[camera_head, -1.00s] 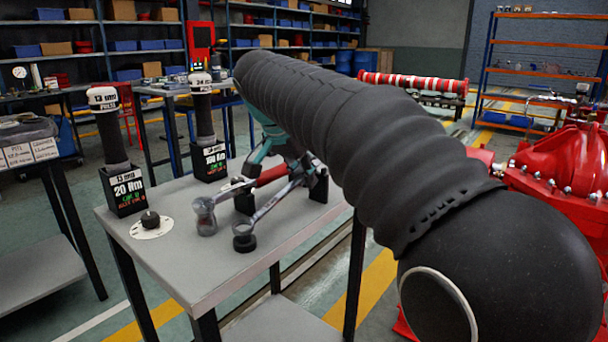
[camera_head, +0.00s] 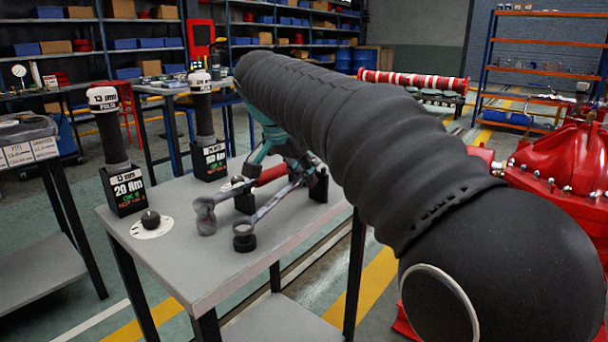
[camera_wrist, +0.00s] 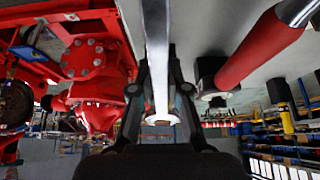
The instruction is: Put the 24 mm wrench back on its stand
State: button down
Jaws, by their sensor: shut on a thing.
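My gripper (camera_wrist: 160,78) is shut on the shaft of a silver wrench (camera_wrist: 157,45), taken to be the 24 mm wrench; no size can be read on it. In the head view this wrench (camera_head: 272,206) lies along the near side of the grey table, its ring end by a small black round piece (camera_head: 244,243). I cannot tell whether they touch. A second wrench with a red grip (camera_head: 270,174) lies beside it, also in the wrist view (camera_wrist: 252,52). Black stand blocks (camera_head: 318,188) (camera_head: 245,203) are near the wrenches. My arm hides part of the gripper.
A black knob on a white dial (camera_head: 151,222) is at the left edge. The red pump (camera_head: 560,165) stands at the right. The table's front left (camera_head: 190,265) is clear.

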jog(key=shift+f+b, duration=0.8)
jog(key=shift+f, duration=0.2)
dwell(0.4)
jog(key=c, duration=1.1)
grip_release()
jog(key=v, duration=1.2)
jog(key=shift+s, duration=0.1)
jog(key=s+d+f+n+y, duration=0.1)
jog(key=s+d+f+n, duration=0.25)
jog(key=d, duration=0.55)
jog(key=s+d+f+n, duration=0.1)
jog(key=s+d+f, duration=0.2)
jog(key=s+f, duration=0.3)
jog(key=s+d+f+n+y, duration=0.1)
jog(key=s+d+f, duration=0.3)
jog(key=s+f, duration=0.3)
jog(key=s+d+f+n+t+y+p, duration=0.1)
jog(key=s+d+f+n, duration=0.1)
jog(key=s+d+f, duration=0.2)
jog(key=shift+s+f, duration=0.5)
jog(key=shift+f, duration=0.5)
jog(key=shift+s+f, duration=0.5)
jog(key=shift+f, duration=0.5)
jog(key=shift+s+f, duration=0.55)
jog(key=shift+f, duration=0.45)
